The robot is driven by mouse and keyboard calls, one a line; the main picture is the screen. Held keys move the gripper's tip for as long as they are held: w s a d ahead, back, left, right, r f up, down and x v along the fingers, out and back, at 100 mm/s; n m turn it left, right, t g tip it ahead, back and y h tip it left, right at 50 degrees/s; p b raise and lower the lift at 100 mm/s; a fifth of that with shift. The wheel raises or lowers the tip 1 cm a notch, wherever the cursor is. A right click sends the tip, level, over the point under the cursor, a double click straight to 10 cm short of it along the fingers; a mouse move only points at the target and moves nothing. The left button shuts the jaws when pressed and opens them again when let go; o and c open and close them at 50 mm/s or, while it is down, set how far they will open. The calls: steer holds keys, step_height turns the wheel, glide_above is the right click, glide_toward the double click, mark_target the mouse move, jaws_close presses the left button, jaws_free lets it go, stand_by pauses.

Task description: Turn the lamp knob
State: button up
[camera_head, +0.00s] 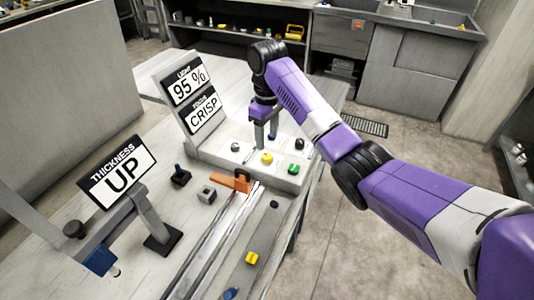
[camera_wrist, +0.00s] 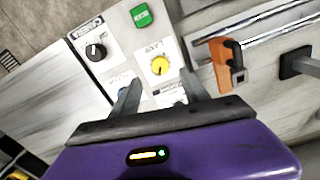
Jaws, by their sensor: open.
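A light console (camera_head: 225,160) carries several small controls. They include a yellow knob (camera_head: 267,158), a green button (camera_head: 293,169) and a black knob (camera_head: 299,144). In the wrist view the yellow knob (camera_wrist: 159,66) sits just beyond and between my fingertips, with the black knob (camera_wrist: 95,52) to the left and the green button (camera_wrist: 142,16) above. My gripper (camera_head: 266,136) is open and empty, pointing down over the console; its fingers (camera_wrist: 161,80) are apart. A bluish control (camera_wrist: 122,92) is partly hidden by the left finger.
Behind the console, signs read "LIGHT 95 %" (camera_head: 187,82) and "CRISP" (camera_head: 202,111). A "THICKNESS UP" sign (camera_head: 120,172) stands at left. An orange clamp (camera_head: 234,182) and metal rail (camera_head: 215,240) lie in front of the console. A yellow block (camera_head: 251,258) sits nearby.

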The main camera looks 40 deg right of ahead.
mark_target(267, 156)
step_height(267, 156, down, 8)
steer(key=shift+r, duration=0.2)
stand_by(0.3)
jaws_close()
steer(key=shift+p, duration=0.4)
steer(key=n+p, duration=0.1)
steer(key=n, duration=0.1)
steer(key=shift+r+n, duration=0.15)
steer(key=shift+n, duration=0.25)
steer(key=shift+n+p, duration=0.9)
steer(key=shift+n, duration=1)
steer(key=shift+w, duration=0.1)
